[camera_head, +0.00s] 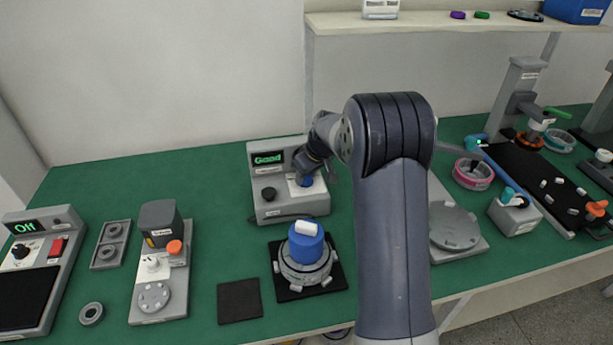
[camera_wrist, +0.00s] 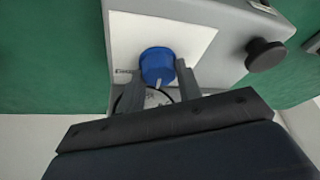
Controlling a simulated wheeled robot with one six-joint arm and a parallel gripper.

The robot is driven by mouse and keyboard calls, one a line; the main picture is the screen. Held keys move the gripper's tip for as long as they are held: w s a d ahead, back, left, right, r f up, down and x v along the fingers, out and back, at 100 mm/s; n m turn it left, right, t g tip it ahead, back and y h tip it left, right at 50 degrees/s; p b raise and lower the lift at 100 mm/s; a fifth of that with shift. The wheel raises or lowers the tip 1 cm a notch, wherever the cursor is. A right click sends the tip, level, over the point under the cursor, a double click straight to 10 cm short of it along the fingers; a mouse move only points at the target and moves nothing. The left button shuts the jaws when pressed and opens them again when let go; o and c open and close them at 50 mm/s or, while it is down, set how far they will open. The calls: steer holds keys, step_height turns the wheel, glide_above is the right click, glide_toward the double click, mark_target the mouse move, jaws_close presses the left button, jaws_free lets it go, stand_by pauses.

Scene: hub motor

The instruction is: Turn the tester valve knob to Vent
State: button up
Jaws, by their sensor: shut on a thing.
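The tester (camera_head: 289,207) is a grey box at the back middle of the green table, with a small display (camera_head: 267,158) lit in green that appears to read "Good". Its blue valve knob (camera_wrist: 157,66) sits on a white label plate (camera_wrist: 192,35) and carries a pale pointer line, which points down toward my gripper in the wrist view. My gripper (camera_wrist: 158,76) has its two fingers on either side of the knob and is shut on it. The label text is mostly hidden by the fingers. In the head view the blue knob (camera_head: 305,181) shows just below my gripper.
A black knob (camera_wrist: 265,55) stands on the same tester beside the valve knob. A hub with a blue top (camera_head: 306,247) stands on a black mat in front of the tester. A black square pad (camera_head: 239,300) lies to its left. Bare green table lies left of the tester.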

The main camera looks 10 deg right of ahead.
stand_by(0.3)
steer(key=o, duration=1)
steer(key=shift+c, duration=0.2)
steer(key=shift+r+p, duration=0.1)
steer(key=shift+p, duration=0.2)
